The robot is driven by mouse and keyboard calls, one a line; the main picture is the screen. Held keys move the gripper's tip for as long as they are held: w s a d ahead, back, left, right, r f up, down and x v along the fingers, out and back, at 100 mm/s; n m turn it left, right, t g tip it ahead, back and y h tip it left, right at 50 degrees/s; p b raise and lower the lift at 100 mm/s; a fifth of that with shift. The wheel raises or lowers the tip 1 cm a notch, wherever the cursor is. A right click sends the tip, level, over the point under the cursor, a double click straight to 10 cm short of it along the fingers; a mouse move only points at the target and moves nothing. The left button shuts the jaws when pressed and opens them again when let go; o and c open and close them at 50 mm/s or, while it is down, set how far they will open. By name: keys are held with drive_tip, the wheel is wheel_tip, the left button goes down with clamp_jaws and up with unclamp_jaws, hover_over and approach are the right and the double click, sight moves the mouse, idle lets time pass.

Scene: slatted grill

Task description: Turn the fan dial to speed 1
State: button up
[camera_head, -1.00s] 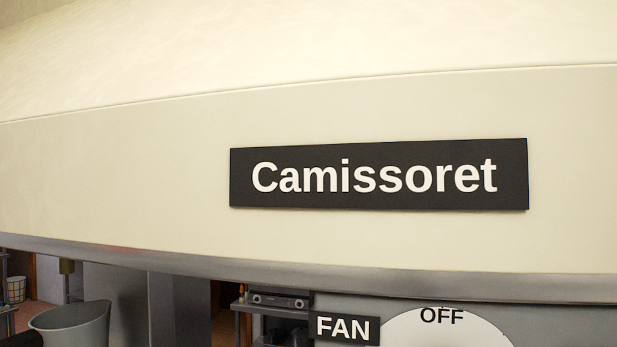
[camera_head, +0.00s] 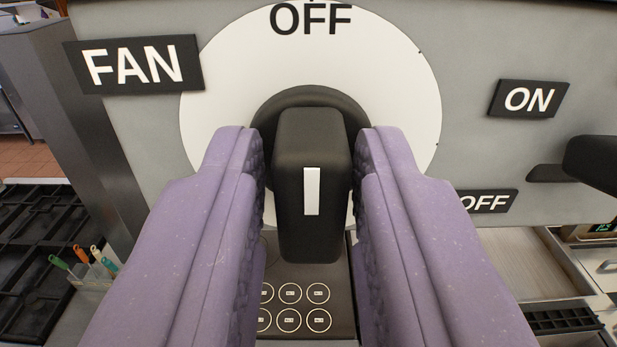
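The fan dial has a black knob (camera_head: 312,225) with a white mark on its front, set on a round white plate (camera_head: 405,75). "OFF" is printed at the top of the plate. No speed numbers are readable; the fingers and knob hide much of the lower plate. A "FAN" label (camera_head: 134,65) is at the plate's upper left. My gripper (camera_head: 312,150) is open, with its purple padded fingers on the left and right of the knob. Narrow gaps seem to show between knob and fingers. The knob stands upright, not visibly turned sideways.
"ON" (camera_head: 528,98) and "OFF" (camera_head: 488,202) labels and a black switch handle (camera_head: 592,163) are to the right. Below are a panel with round buttons (camera_head: 290,293) and a burner grate (camera_head: 35,250) at lower left.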

clamp_jaws()
drive_tip(key=shift+m, duration=0.3)
drive_tip(key=m+b, duration=0.1)
drive_tip(key=m, duration=0.2)
drive_tip(key=shift+d, duration=0.1)
drive_tip(key=shift+m, duration=2.6)
drive_tip(key=shift+o, duration=2.1)
unclamp_jaws()
drive_tip(key=shift+s+b, duration=0.1)
drive_tip(key=shift+b, duration=0.2)
